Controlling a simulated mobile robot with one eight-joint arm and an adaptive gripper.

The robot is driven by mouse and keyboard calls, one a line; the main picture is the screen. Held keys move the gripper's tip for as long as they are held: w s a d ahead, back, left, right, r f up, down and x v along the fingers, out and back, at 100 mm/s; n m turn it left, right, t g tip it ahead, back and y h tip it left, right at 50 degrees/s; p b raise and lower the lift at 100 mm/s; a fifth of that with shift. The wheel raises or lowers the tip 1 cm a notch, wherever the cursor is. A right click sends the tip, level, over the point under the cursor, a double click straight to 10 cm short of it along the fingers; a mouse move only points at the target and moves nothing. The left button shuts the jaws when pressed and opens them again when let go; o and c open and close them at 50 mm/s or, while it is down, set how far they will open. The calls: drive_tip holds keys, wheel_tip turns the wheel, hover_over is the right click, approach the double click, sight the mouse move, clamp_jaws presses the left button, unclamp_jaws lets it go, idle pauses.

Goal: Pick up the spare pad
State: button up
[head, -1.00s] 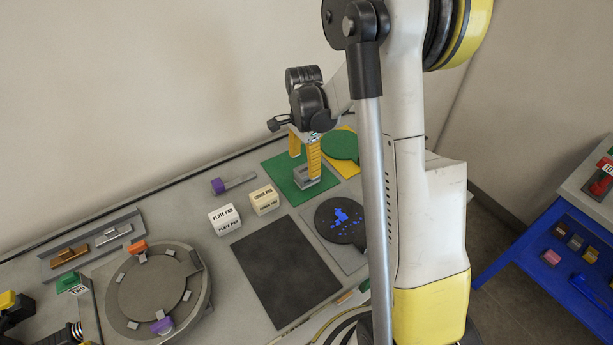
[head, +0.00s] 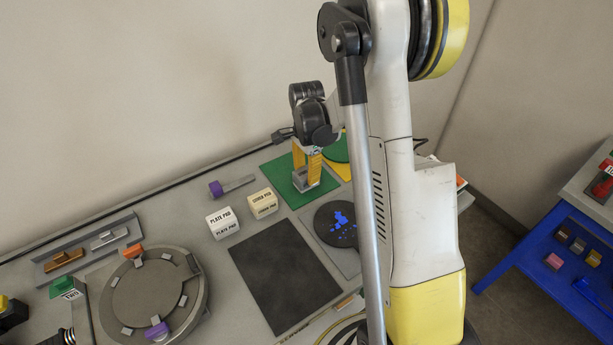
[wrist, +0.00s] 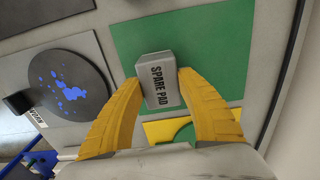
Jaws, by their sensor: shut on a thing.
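The spare pad (wrist: 160,81) is a small light grey block with "SPARE PAD" printed on its top. In the wrist view it sits between the two yellow fingers of my gripper (wrist: 163,84), which are shut on its sides. Green mat (wrist: 203,37) shows around and beneath it; I cannot tell whether it touches the mat. In the head view my gripper (head: 306,176) points down over the green mat (head: 287,177), with the grey spare pad (head: 300,181) partly hidden by the fingers.
Two cream blocks, one labelled plate pad (head: 222,222), stand left of the green mat. A dark square mat (head: 284,275) and a black disc with blue specks (head: 338,224) lie nearer. A round fixture (head: 150,291) stands at left. A blue shelf unit (head: 545,245) is at right.

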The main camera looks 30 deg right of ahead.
sight(306, 172)
drive_tip(key=shift+c, duration=0.2)
wheel_tip(306, 172, up, 4)
drive_tip(key=shift+p, duration=0.8)
drive_tip(key=s+d+r+p, duration=0.1)
drive_tip(key=s+d+r, duration=0.1)
drive_tip(key=s, duration=0.3)
drive_tip(key=s+d+r+p, duration=0.1)
drive_tip(key=s+d+r, duration=0.1)
drive_tip(key=s+r, duration=0.3)
drive_tip(key=shift+s+d+p, duration=0.3)
drive_tip(key=shift+s, duration=0.05)
drive_tip(key=o, duration=0.5)
drive_tip(key=c, duration=0.4)
drive_tip(key=shift+c, duration=0.2)
drive_tip(key=shift+f, duration=0.1)
